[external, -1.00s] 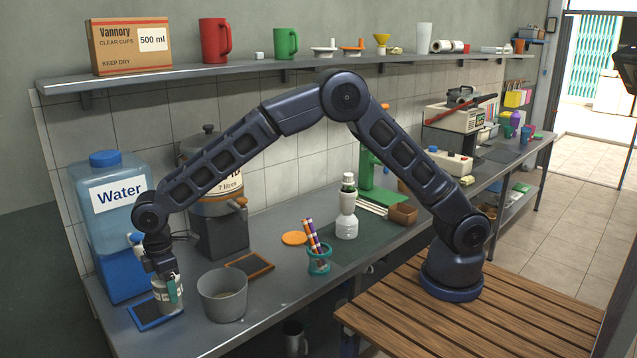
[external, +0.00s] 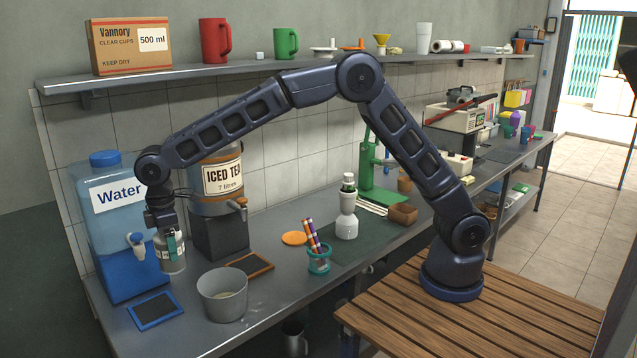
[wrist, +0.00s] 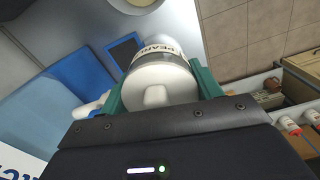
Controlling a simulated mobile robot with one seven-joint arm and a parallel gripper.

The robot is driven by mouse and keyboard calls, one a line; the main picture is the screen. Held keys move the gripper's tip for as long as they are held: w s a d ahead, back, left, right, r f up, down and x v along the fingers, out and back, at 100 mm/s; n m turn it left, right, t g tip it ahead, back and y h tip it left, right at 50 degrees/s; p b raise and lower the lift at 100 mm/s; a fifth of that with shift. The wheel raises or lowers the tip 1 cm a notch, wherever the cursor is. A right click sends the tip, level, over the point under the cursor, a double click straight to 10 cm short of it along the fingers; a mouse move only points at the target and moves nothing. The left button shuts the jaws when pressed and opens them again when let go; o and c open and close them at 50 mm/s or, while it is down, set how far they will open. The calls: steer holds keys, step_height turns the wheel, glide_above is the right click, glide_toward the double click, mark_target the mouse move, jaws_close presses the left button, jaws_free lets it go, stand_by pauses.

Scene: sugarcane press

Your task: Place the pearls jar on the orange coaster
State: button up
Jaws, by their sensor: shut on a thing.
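My gripper (external: 168,246) is shut on the pearls jar (external: 171,262), a clear jar with a pale label, held upright above the counter in front of the water dispenser. In the wrist view the jar's white lid (wrist: 158,85) and part of its "PEARL" label show between the green fingers.
A blue-framed tray (external: 155,311) lies below the jar. A grey pot (external: 222,296) and a brown-framed tray (external: 250,264) lie between the jar and the coaster.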

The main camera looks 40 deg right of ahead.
steer(key=w+d+r+m, duration=0.3)
steer(key=w+d, duration=0.1)
steer(key=d, duration=0.5)
steer(key=w+d+r+m, duration=0.2)
steer(key=w+d, duration=0.1)
steer(key=d, duration=0.6)
steer(key=w+d+r+m, duration=0.3)
steer(key=w+d, duration=0.1)
steer(key=d, duration=0.5)
steer(key=w+d+f+m, duration=0.1)
steer(key=w+d+m, duration=0.1)
steer(key=d, duration=0.5)
steer(key=w+d+f+m, duration=0.1)
steer(key=d+f+m, duration=0.1)
steer(key=d, duration=0.5)
steer(key=w+d+f+m, duration=0.2)
steer(key=w+d+f, duration=0.2)
steer(key=d+f, duration=0.75)
steer(key=w+d+f+m, duration=0.2)
steer(key=w+d+f, duration=0.2)
steer(key=d+f, duration=0.7)
step_height(320, 180, up, 17)
glide_above(295, 237)
step_height(295, 237, down, 20)
steer(key=shift+a+r, duration=0.1)
